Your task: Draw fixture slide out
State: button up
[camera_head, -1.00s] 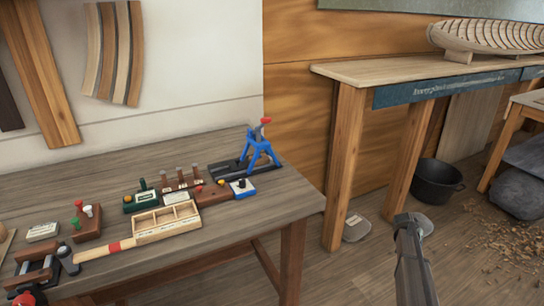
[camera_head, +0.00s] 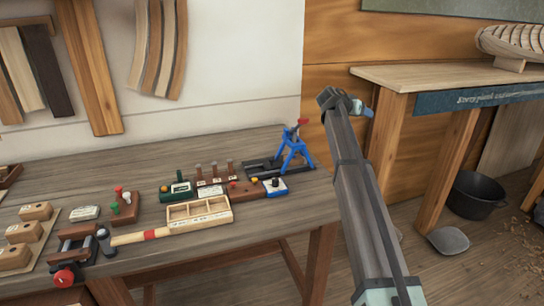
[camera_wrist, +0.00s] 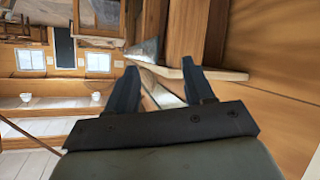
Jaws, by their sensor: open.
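The blue fixture (camera_head: 293,150) stands at the right end of the workbench, with a red knob on top. Dark rails (camera_head: 262,165) lie at its base; I cannot tell which part is the slide. The fixture is not in the wrist view. The fingers cannot be made out clearly in the head view.
A sectioned wooden tray (camera_head: 200,214), a mallet (camera_head: 140,237), small blocks with coloured knobs and a red-handled clamp (camera_head: 66,272) crowd the workbench (camera_head: 235,262). A pale side bench (camera_head: 440,76) stands right of my arm. A black pot (camera_head: 475,195) sits on the floor.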

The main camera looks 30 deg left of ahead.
jog(key=s+a+r, duration=0.3)
jog(key=a+r, duration=0.3)
jog(key=a, duration=0.2)
jog(key=n+g+y, duration=0.6)
jog(key=n+g, duration=0.1)
jog(key=g, duration=0.4)
send_over(272, 158)
notch_tip(272, 158, down, 10)
jog(key=f, duration=0.1)
notch_tip(272, 158, down, 13)
jog(key=shift+s+r, duration=0.1)
jog(key=shift+r, duration=0.1)
jog(key=shift+c, duration=0.4)
grip_shut()
